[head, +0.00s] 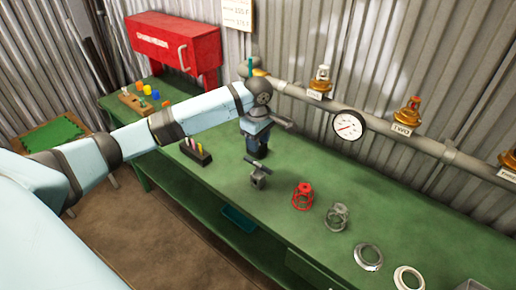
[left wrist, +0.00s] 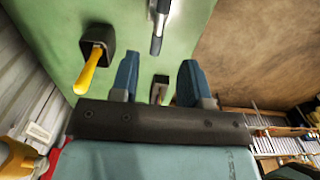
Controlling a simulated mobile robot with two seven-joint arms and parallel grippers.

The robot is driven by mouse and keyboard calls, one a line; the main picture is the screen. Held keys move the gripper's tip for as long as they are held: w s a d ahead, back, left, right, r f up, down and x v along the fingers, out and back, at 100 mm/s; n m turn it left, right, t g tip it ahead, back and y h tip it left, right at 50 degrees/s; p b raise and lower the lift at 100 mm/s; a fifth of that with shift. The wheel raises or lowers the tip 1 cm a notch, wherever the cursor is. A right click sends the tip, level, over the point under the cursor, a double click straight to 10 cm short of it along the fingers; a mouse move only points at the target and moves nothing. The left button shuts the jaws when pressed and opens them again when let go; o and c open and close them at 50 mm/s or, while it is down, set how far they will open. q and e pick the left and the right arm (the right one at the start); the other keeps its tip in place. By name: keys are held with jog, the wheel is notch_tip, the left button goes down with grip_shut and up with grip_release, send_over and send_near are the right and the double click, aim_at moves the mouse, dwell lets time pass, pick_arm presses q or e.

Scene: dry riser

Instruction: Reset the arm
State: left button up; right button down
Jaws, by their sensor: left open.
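My left arm reaches across the head view from the left. Its gripper (head: 257,150) points down over the green bench, with its blue fingers near the bench top. In the left wrist view the two blue fingers (left wrist: 158,82) stand apart with nothing gripped between them. A dark block with a light insert (left wrist: 160,90) shows beyond the gap, apart from the fingers as far as I can tell. My right gripper is in neither view.
The green bench (head: 380,215) carries a small grey clamp-like fitting (head: 259,178), a red cage (head: 303,196), a grey cage (head: 337,216), rings (head: 368,257) and a black holder (head: 196,153). A pipe with a gauge (head: 348,126) and brass valves runs behind.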

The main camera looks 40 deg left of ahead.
pick_arm(q)
jog(key=shift+r, duration=0.1)
dwell(0.4)
jog(key=s+d+f+m+t+h+p, duration=0.1)
jog(key=s+d+f+m, duration=0.2)
jog(key=d+f, duration=0.1)
jog(key=s+d+f+m+t+h+p, duration=0.1)
jog(key=s+d+f+m+t+p, duration=0.1)
jog(key=d, duration=0.4)
jog(key=s+d+f+m+t+h+p, duration=0.1)
jog(key=s+d+f+m+h+p, duration=0.1)
jog(key=s+d+f+m, duration=0.2)
jog(key=shift+s+d+f+m+t, duration=0.2)
jog(key=shift+d+f+m, duration=0.2)
jog(key=shift+f, duration=0.25)
jog(key=shift+s+d+f+m+t, duration=0.1)
jog(key=shift+d+f+m+t, duration=0.1)
jog(key=shift+d+f+m, duration=0.35)
jog(key=s+d+m+t+p, duration=0.1)
jog(key=s+m+t+p, duration=0.3)
jog(key=s+m, duration=0.5)
jog(key=s+t, duration=0.2)
jog(key=s, duration=0.6)
jog(key=shift+s+y, duration=0.25)
jog(key=shift+y, duration=0.15)
